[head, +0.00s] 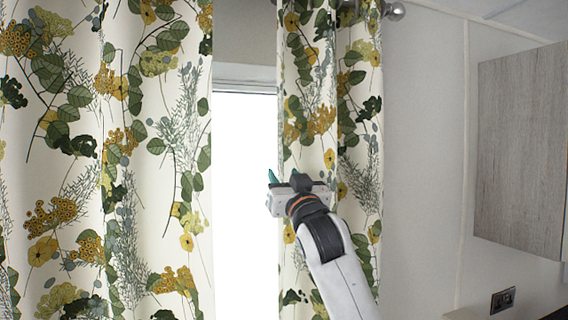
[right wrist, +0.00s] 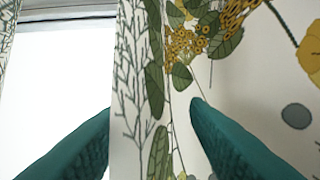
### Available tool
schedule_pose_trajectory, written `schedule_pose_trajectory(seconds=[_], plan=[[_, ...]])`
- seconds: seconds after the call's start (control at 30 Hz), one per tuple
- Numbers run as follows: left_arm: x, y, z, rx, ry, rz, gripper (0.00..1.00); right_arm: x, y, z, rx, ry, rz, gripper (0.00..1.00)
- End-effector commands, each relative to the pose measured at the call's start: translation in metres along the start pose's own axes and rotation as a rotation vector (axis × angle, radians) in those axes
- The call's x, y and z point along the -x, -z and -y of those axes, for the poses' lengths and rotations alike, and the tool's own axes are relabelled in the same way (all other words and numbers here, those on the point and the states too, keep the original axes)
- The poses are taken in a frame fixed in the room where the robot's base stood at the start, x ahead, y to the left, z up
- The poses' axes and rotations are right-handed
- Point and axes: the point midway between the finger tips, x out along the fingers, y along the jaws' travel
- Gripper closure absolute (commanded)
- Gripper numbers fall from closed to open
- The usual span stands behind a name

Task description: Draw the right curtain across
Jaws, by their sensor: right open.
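The right curtain (head: 361,110) is cream with green leaves and yellow flowers. It hangs bunched at the right side of the window (head: 244,190). My right gripper (head: 287,178) is in front of its left edge in the head view. In the right wrist view the green fingers (right wrist: 150,140) are apart, with the left edge of the right curtain (right wrist: 140,90) showing between them. I cannot tell whether they touch the cloth. The left curtain (head: 110,160) covers the left side of the window. My left gripper is not in view.
The curtain rod's end knob (head: 395,11) is at the top right. A grey wooden cupboard (head: 520,150) hangs on the right wall, with a socket (head: 503,299) below it. A bright gap of window lies between the curtains.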

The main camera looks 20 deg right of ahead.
Motion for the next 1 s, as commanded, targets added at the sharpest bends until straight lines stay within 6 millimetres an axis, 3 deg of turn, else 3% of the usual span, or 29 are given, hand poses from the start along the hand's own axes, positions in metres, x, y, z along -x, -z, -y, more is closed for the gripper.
schedule_pose_trajectory(seconds=[0.4, 0.67, 0.87, 1.0], plan=[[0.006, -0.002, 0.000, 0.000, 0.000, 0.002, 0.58, -0.009, 0.001, 0.000, 0.001, 0.000, 0.001, 0.58], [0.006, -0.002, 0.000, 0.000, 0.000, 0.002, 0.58, -0.009, 0.001, 0.000, 0.001, 0.000, 0.000, 1.00], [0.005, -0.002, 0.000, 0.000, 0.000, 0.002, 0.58, -0.008, 0.001, -0.001, 0.000, -0.001, 0.000, 1.00], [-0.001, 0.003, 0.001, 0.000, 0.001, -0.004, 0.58, 0.003, -0.003, -0.013, 0.000, -0.006, 0.002, 1.00]])
